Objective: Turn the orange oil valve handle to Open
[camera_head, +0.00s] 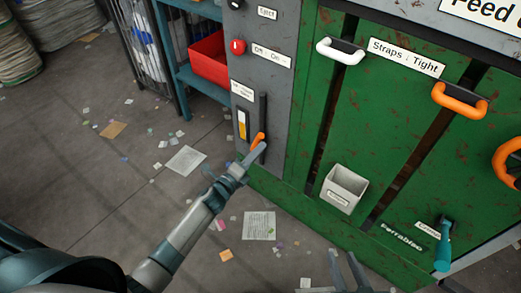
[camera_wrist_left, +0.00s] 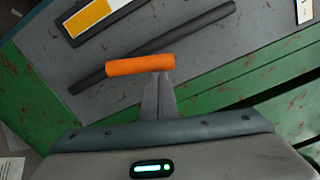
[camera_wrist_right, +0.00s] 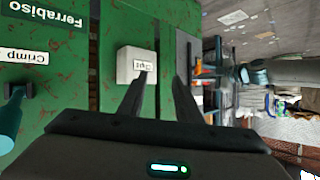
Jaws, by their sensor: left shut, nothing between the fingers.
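The orange valve handle (camera_head: 257,141) is on the grey panel, beside a yellow-and-white sight gauge (camera_head: 242,124). In the left wrist view the orange handle (camera_wrist_left: 140,65) lies nearly level across the picture, near a dark bar. My left gripper (camera_head: 256,153) is shut and empty, its fingertips right at the handle. In the left wrist view the closed fingers (camera_wrist_left: 159,78) meet the handle's right end from below; I cannot tell whether they press on it. My right gripper (camera_wrist_right: 160,76) is open and empty, low in front of the green machine. The label above the gauge is too small to read.
The green machine (camera_head: 300,195) carries a white handle (camera_head: 340,50), an orange handle (camera_head: 460,99), a grey bin (camera_head: 343,188) and a teal lever (camera_head: 443,246). A red switch (camera_head: 237,46) is above the gauge. A red crate (camera_head: 209,58) sits on a shelf. Paper scraps litter the floor.

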